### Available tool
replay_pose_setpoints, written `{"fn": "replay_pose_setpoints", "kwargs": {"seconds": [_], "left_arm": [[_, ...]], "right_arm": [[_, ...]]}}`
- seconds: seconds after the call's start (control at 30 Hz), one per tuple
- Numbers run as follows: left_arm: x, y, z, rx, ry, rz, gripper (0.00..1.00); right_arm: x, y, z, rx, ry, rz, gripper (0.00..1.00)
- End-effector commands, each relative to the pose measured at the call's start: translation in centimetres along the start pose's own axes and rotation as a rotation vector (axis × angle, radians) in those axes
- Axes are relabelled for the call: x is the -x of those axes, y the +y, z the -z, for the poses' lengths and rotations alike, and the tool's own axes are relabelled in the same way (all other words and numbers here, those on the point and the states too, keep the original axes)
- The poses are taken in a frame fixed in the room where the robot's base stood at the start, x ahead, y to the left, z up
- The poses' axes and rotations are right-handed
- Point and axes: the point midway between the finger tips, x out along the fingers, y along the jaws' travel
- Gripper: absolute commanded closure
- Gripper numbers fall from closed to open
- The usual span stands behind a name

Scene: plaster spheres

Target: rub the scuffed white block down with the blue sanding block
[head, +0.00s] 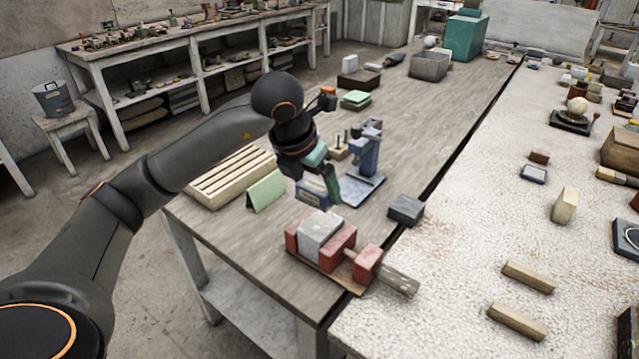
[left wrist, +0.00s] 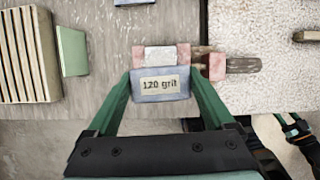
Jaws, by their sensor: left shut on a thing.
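The scuffed white block (head: 321,231) sits between the red jaws of a vise (head: 365,262) near the table's front edge. It also shows in the left wrist view (left wrist: 160,57), with a red jaw on each side. My left gripper (head: 317,183) is shut on the blue sanding block (head: 308,194), which is held above and behind the white block in the head view. In the left wrist view the sanding block (left wrist: 160,84) has a "120 grit" label and sits between the green fingers.
A blue-grey stand (head: 367,160) is close behind my left gripper. A green folded card (head: 266,191) and a slatted wooden rack (head: 232,176) are to the left. A dark grey block (head: 406,209) lies right of the vise. The pale bench (head: 455,240) at right holds several blocks.

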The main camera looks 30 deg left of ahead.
Motion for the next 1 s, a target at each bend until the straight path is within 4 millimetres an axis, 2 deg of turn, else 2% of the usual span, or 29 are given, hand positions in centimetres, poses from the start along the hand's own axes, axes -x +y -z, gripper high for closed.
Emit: {"fn": "replay_pose_setpoints", "kwargs": {"seconds": [0.23, 0.5, 0.8, 1.0], "left_arm": [[-1.0, 0.1, 0.4, 0.0, 0.0, -0.001, 0.76], [-3.4, 0.1, 1.4, 0.0, -0.001, 0.0, 0.76], [-5.3, 0.1, 2.2, 0.0, -0.001, 0.0, 0.76], [-6.6, 0.1, 2.7, 0.0, 0.0, -0.001, 0.76]], "right_arm": [[-0.5, -0.1, -0.7, -0.003, -0.004, 0.001, 0.43], [-1.8, -0.7, -2.0, -0.004, -0.018, 0.016, 0.43], [-3.0, -1.7, -1.0, 0.002, 0.008, 0.041, 0.43], [-3.8, -1.5, -1.6, 0.005, 0.013, 0.041, 0.43]]}}
